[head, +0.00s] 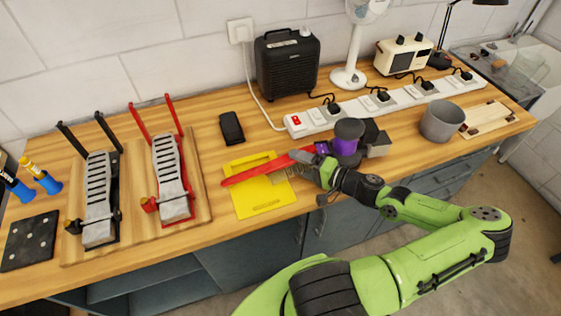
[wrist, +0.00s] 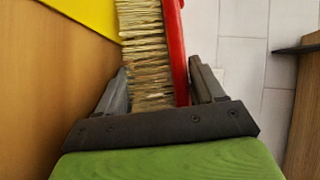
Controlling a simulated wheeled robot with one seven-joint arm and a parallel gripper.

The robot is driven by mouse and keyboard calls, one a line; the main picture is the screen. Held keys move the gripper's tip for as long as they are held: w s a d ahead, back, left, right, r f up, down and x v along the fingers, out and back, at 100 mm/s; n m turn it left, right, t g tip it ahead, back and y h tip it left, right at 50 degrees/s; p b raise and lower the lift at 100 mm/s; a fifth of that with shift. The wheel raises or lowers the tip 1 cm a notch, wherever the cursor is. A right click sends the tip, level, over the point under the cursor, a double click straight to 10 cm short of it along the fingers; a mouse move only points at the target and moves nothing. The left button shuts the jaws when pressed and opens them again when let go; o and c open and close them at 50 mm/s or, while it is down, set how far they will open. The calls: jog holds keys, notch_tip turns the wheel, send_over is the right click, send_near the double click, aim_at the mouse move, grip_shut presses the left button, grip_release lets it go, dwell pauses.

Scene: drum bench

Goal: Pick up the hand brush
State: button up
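The hand brush has a long red handle and back (head: 252,171) with pale bristles along one side. It lies across the yellow flat piece in the head view, bristles facing down toward the worktop. My gripper (head: 312,166) is at its right end. In the wrist view the red back (wrist: 177,50) and bristles (wrist: 147,55) run between the two fingers of my gripper (wrist: 160,75). One finger is against the red back and the other against the bristles. I cannot tell whether the brush touches the yellow piece.
The yellow piece (head: 262,201) lies at the worktop's front edge. A purple-and-grey object (head: 347,138) stands close behind my gripper. A grey pot (head: 442,121) is to the right, a power strip (head: 345,114) behind, and a black phone-like slab (head: 231,128) and pedals (head: 170,178) to the left.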

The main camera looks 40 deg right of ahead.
jog(key=c, duration=0.3)
notch_tip(320, 180, up, 10)
jog(key=shift+f+p, duration=0.25)
jog(key=shift+p, duration=0.6)
jog(key=d+b, duration=0.1)
jog(key=b, duration=0.1)
jog(key=d+r+m+b, duration=0.1)
jog(key=b, duration=0.1)
jog(key=d+b, duration=0.1)
jog(key=b, duration=0.1)
jog(key=shift+w+d+r+t, duration=0.1)
jog(key=shift+w+r+t, duration=0.15)
jog(key=shift+t, duration=0.05)
notch_tip(320, 180, up, 4)
jog(key=r+y+b, duration=0.1)
jog(key=b, duration=0.4)
jog(key=shift+m, duration=0.4)
jog(key=f+b, duration=0.1)
jog(key=f, duration=0.2)
jog(key=f+b, duration=0.1)
jog(key=f, duration=0.2)
jog(key=a+f+b, duration=0.1)
jog(key=f+b, duration=0.1)
jog(key=f, duration=0.2)
jog(key=shift+r, duration=0.15)
